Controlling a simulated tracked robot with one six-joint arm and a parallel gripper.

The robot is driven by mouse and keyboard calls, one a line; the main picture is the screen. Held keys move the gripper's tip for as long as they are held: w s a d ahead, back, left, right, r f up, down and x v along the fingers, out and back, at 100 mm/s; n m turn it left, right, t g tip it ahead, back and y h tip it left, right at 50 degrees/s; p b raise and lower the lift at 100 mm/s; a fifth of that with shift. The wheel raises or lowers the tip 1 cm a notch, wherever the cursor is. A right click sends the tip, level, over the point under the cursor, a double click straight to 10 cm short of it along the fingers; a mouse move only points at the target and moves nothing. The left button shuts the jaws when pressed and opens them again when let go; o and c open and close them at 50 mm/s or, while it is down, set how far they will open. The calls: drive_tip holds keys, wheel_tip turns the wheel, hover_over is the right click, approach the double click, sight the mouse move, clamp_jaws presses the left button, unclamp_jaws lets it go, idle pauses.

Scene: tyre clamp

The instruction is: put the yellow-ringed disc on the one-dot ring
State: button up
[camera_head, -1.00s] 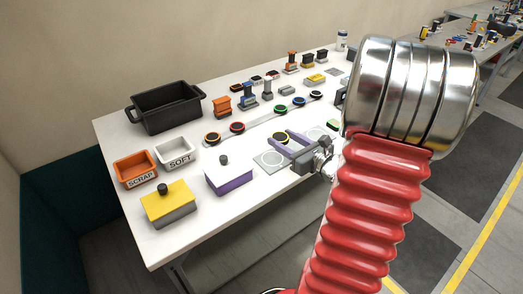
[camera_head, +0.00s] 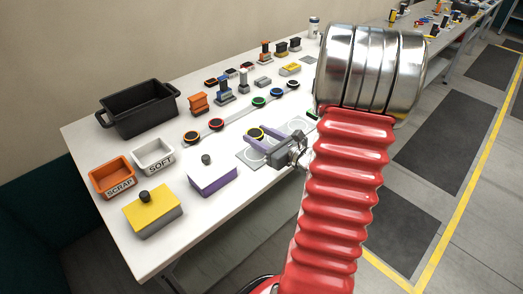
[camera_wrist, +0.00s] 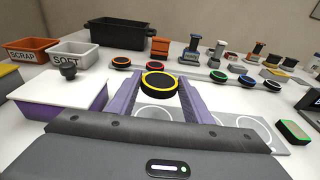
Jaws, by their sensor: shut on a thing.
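The yellow-ringed disc (camera_head: 256,134) is black with a yellow rim. My gripper (camera_head: 262,140) is shut on it, with the disc between the tips of its two purple fingers. In the wrist view the disc (camera_wrist: 160,84) lies flat at the far end of the fingers. A grey plate (camera_head: 243,154) with white ring outlines is under and beside my gripper. In the wrist view one ring (camera_wrist: 152,114) shows between the fingers, nearer than the disc, and others show to the right. I cannot make out dots on the rings.
A purple box with a white lid (camera_head: 212,178) stands left of my gripper. Behind is a pale strip (camera_head: 230,118) with several coloured-rimmed discs. SCRAP (camera_head: 112,178) and SOFT (camera_head: 153,156) bins, a black crate (camera_head: 140,112) and a yellow-topped box (camera_head: 152,210) are at left. A green-topped block (camera_wrist: 294,130) lies right.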

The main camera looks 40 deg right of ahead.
sight(262, 158)
drive_tip(key=shift+f, duration=1.5)
drive_tip(key=shift+f, duration=0.1)
drive_tip(key=shift+f, duration=2)
drive_tip(key=o, duration=1.1)
drive_tip(key=shift+f, duration=0.1)
drive_tip(key=shift+s+r, duration=0.2)
drive_tip(key=shift+s, duration=0.45)
drive_tip(key=s, duration=0.3)
drive_tip(key=s+r, duration=0.1)
drive_tip(key=s, duration=0.6)
drive_tip(key=shift+s+d+r, duration=0.15)
drive_tip(key=shift+s+r, duration=0.15)
drive_tip(key=shift+s, duration=0.05)
